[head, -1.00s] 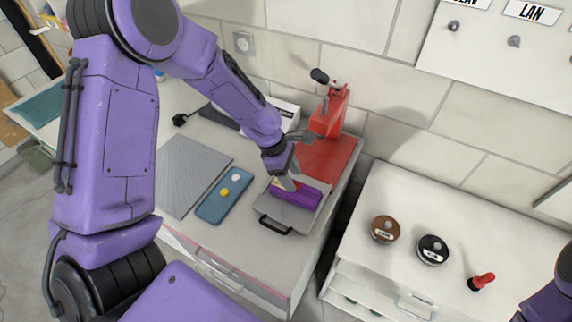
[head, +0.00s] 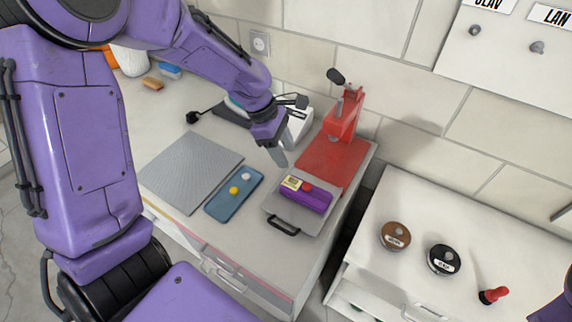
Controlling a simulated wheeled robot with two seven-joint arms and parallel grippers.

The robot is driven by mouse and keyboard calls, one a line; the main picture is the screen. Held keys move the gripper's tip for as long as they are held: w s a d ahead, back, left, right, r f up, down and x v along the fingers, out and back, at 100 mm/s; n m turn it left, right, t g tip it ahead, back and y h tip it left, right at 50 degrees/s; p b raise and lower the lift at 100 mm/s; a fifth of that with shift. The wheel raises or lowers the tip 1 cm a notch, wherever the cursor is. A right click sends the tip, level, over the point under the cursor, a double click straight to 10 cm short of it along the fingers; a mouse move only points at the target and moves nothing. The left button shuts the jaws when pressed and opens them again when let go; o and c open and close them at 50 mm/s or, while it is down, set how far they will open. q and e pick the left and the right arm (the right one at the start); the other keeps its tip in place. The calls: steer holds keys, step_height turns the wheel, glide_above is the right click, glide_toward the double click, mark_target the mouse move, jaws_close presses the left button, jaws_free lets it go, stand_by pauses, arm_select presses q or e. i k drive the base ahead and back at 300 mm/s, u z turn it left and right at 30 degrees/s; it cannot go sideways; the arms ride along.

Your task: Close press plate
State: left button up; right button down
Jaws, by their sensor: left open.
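The grey press plate (head: 313,222) with a black handle (head: 284,226) at its front sticks out in front of the red press (head: 335,160). A purple block (head: 310,200) lies on the plate, with a yellowish piece and a red piece on top. The red press stands at the back of the white cabinet top, its upright and black-knobbed lever raised behind the plate. My left gripper (head: 280,157) is open and empty, pointing down above and behind the plate, apart from the block. My right gripper is out of view.
A blue tray (head: 220,205) with a yellow and a white round piece lies left of the plate, beside a grey ribbed mat (head: 180,172). A second white cabinet (head: 470,225) at right holds a brown and a black round container and a red-handled stamp (head: 494,296).

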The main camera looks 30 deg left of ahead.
mark_target(306, 220)
steer(key=u, duration=0.95)
